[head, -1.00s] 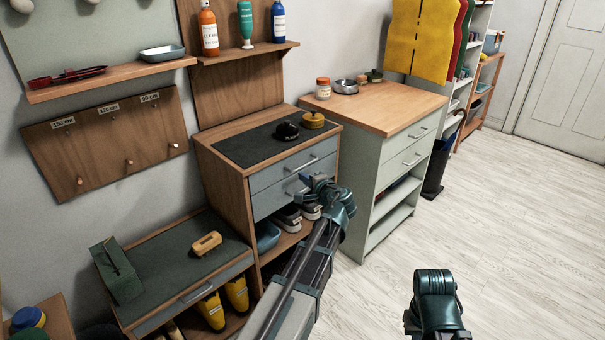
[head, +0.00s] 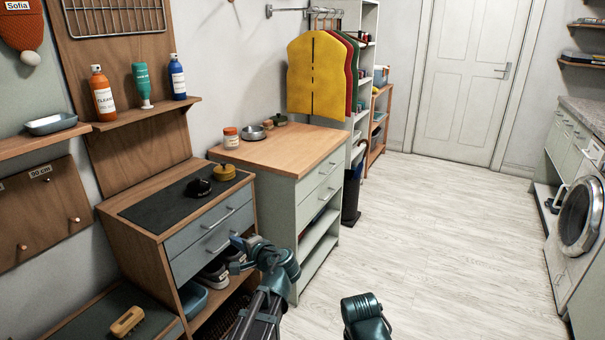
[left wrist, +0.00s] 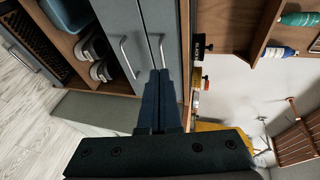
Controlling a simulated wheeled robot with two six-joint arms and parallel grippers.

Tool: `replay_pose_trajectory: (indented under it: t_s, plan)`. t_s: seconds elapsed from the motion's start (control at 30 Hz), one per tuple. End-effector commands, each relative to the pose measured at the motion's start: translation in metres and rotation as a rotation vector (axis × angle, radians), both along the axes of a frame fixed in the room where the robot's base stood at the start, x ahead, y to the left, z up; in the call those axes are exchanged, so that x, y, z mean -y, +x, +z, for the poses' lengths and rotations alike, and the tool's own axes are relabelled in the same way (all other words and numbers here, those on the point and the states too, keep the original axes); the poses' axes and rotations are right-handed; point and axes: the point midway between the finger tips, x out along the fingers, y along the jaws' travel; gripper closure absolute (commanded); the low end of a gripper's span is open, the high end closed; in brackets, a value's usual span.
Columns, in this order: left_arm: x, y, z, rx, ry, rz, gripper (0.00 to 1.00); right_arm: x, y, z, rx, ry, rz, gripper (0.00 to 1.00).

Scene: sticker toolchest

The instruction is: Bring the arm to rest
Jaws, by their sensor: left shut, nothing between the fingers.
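My left gripper (head: 240,243) shows in the head view in front of the wooden cabinet's lower grey drawer (head: 208,242), near its right end. In the left wrist view the two dark blue fingers (left wrist: 160,100) lie together, shut and empty, with the grey drawer fronts and their handles (left wrist: 130,58) beyond them. I cannot tell how far the fingertips are from the drawer. Both drawers look closed. Part of my right arm shows at the bottom of the head view; its gripper is not seen.
A pale green cabinet with a wooden top (head: 285,150) stands just right of the drawers. The floor (head: 440,240) is open toward the door (head: 470,80); a washing machine (head: 580,220) stands right.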

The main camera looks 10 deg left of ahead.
Motion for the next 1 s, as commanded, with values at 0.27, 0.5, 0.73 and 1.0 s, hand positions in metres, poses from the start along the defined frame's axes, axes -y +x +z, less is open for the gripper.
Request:
replay_pose_trajectory:
  t_s: [0.27, 0.5, 0.73, 1.0]
  plan:
    - [0.048, -0.048, 0.028, -0.074, -0.307, 0.089, 1.00, 0.000, 0.000, 0.086, 0.000, 0.000, 0.000, 1.00]
    - [0.122, -0.115, 0.046, -0.246, -0.645, 0.197, 1.00, 0.000, 0.000, 0.164, 0.000, 0.000, -0.001, 1.00]
    - [0.194, -0.185, 0.076, -0.458, -0.893, 0.276, 1.00, 0.000, 0.000, 0.225, 0.000, 0.000, -0.001, 1.00]
    - [0.236, -0.229, 0.096, -0.608, -1.017, 0.316, 1.00, 0.000, 0.000, 0.253, 0.000, 0.000, -0.001, 1.00]
